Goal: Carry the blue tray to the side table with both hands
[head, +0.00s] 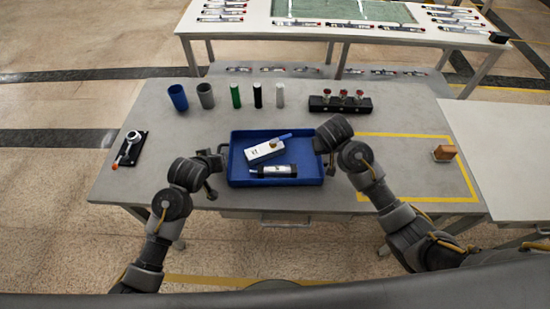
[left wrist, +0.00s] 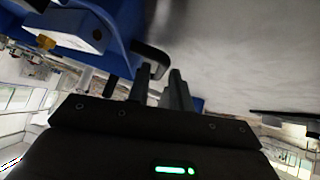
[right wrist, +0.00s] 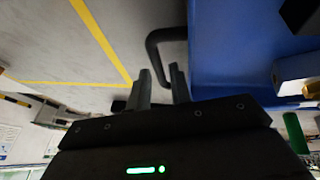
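The blue tray (head: 240,178) sits flat on the grey table, holding a white box (head: 262,151) and a black-and-silver cylindrical item (head: 272,171). My left gripper (head: 214,178) is at the tray's left end; in the left wrist view its fingers (left wrist: 162,90) are apart, close to a black handle (left wrist: 152,58). My right gripper (head: 327,160) is at the tray's right end; in the right wrist view its fingers (right wrist: 160,85) are apart, with the other black handle (right wrist: 155,45) at their gap. Contact cannot be made out. The side table (head: 505,150) is white and stands at right.
Behind the tray stand blue (head: 178,97) and grey (head: 206,96) cups, several slim cylinders and a black rack (head: 340,104). A black fixture (head: 130,148) lies left. A yellow-outlined area (head: 420,165) at right holds a small brown block (head: 443,153). The visible side table top is clear.

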